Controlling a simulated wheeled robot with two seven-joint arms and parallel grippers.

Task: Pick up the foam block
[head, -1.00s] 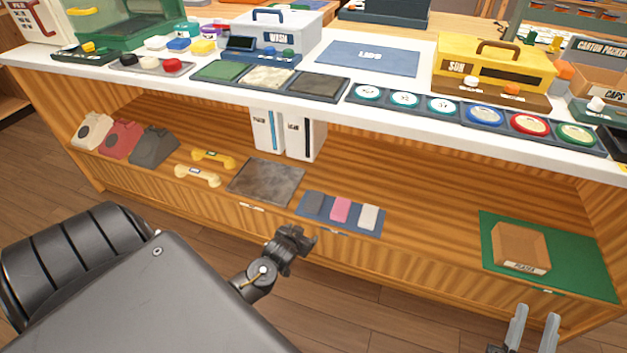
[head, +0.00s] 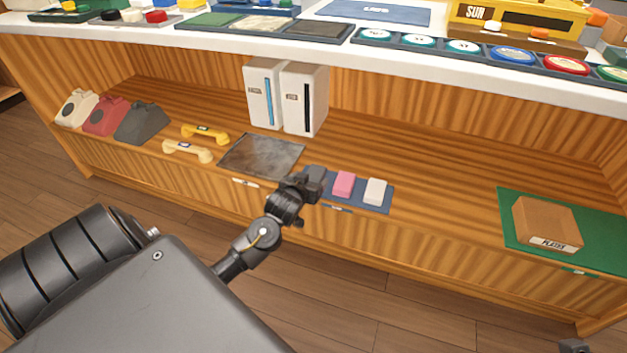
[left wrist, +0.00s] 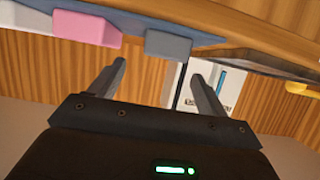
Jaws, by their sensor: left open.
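Three small blocks lie in a row on a blue mat (head: 377,207) on the lower shelf: a grey one (head: 314,174), a pink one (head: 343,184) and a white one (head: 375,191). Which one is foam I cannot tell. My left gripper (head: 308,187) is at the shelf's front edge by the grey block and partly covers it. In the left wrist view its open, empty fingers (left wrist: 160,78) point toward the shelf, near the grey block (left wrist: 168,45), with the pink block (left wrist: 88,28) to the left. Only a small piece of my right gripper (head: 573,346) shows at the bottom right.
A dark mottled slab (head: 262,156) and yellow handsets (head: 188,152) lie left of the blue mat. White binders (head: 304,100) stand behind. A brown box (head: 546,223) sits on a green mat at right. The white counter (head: 330,52) overhangs the shelf.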

